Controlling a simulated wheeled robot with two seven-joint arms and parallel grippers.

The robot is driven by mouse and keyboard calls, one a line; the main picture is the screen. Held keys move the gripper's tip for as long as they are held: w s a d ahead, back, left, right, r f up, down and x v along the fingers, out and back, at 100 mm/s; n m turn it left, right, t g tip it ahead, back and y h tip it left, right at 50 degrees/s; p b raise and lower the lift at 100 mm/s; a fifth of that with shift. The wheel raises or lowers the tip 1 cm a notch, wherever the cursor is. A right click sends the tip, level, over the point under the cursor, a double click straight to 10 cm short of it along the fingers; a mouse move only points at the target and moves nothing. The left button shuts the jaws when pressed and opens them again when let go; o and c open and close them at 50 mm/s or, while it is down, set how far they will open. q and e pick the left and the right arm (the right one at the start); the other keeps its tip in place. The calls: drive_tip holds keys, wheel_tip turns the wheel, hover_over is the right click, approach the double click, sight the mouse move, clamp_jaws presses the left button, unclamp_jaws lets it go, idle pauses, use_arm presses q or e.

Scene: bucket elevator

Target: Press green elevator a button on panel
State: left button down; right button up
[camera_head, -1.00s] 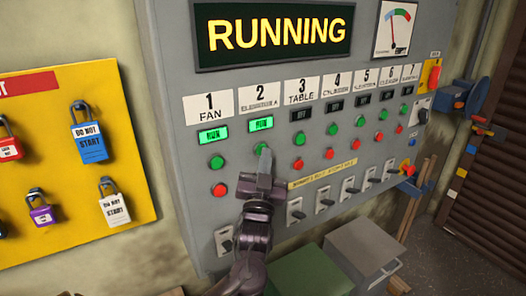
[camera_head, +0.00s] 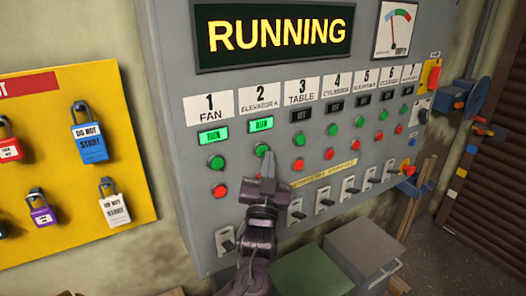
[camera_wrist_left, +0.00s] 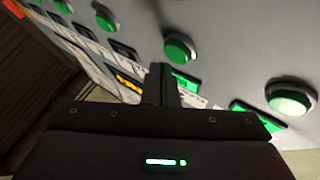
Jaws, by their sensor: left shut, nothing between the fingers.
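The grey control panel (camera_head: 180,120) has numbered columns. In column 2, labelled ELEVATOR A, the green button (camera_head: 262,149) shows just above my left gripper's tip, below a lit green RUN indicator (camera_head: 261,124). My left gripper (camera_head: 268,158) is shut and empty. It points up at the panel and hides the lower part of column 2. In the left wrist view, the gripper fingers (camera_wrist_left: 160,80) are close to a green button (camera_wrist_left: 180,48) and a lit indicator (camera_wrist_left: 183,81). I cannot tell whether the fingertips touch anything. My right gripper is not in view.
Column 1, FAN, also has a lit RUN indicator (camera_head: 214,135), with a green button (camera_head: 216,163) and red button (camera_head: 220,190) below. The large sign (camera_head: 275,35) reads RUNNING. A yellow padlock board (camera_head: 75,225) is at left. Grey and green boxes (camera_head: 360,250) stand below the panel.

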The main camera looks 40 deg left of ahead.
use_arm(q)
drive_tip(key=d, duration=0.1)
drive_tip(key=s+d, duration=0.1)
drive_tip(key=d, duration=0.1)
drive_tip(key=s+d, duration=0.1)
drive_tip(key=shift+d+p, duration=0.35)
idle(0.8)
